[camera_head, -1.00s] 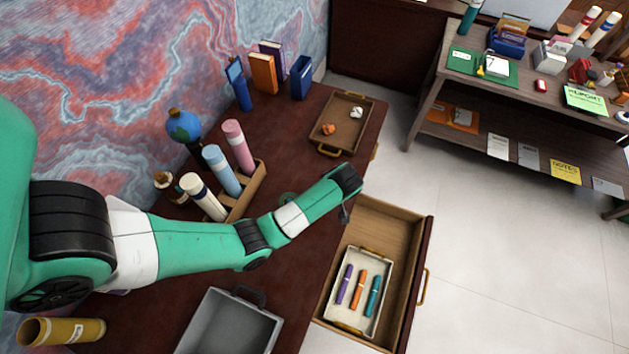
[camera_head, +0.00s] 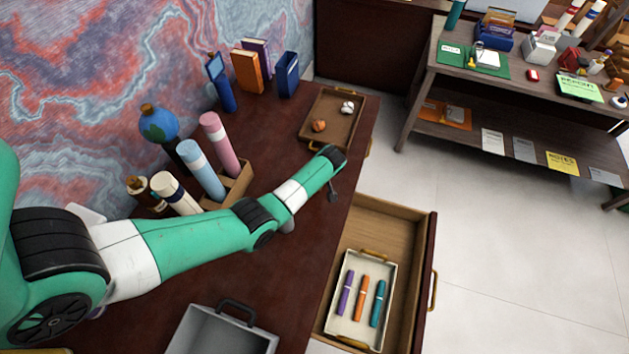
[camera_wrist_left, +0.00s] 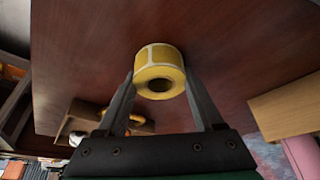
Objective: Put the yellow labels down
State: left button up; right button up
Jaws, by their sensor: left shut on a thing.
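The yellow labels are a roll (camera_wrist_left: 158,58) with a yellow outer band and a dark core hole, seen in the left wrist view. My left gripper (camera_wrist_left: 159,76) is shut on the roll, with one finger at each side of it. The dark red desk surface lies behind the roll; I cannot tell whether the roll touches it. In the head view my left gripper (camera_head: 333,192) is small and mostly hidden by the wrist, near the desk's right edge. The roll cannot be made out there. My right gripper is not in view.
A brown tray (camera_head: 315,136) with two crumpled balls lies at the desk's far end. An open drawer (camera_head: 395,218) holds a pale tray (camera_head: 366,266) with three markers. A rack (camera_head: 238,186) of tubes stands left; a grey bin (camera_head: 192,335) is near. The desk between is clear.

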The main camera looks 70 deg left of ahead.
pick_arm(q)
jog(key=shift+f, duration=0.1)
jog(key=o, duration=1.4)
jog(key=shift+c, duration=0.2)
jog(key=p+v, duration=0.6)
jog(key=v, duration=0.6)
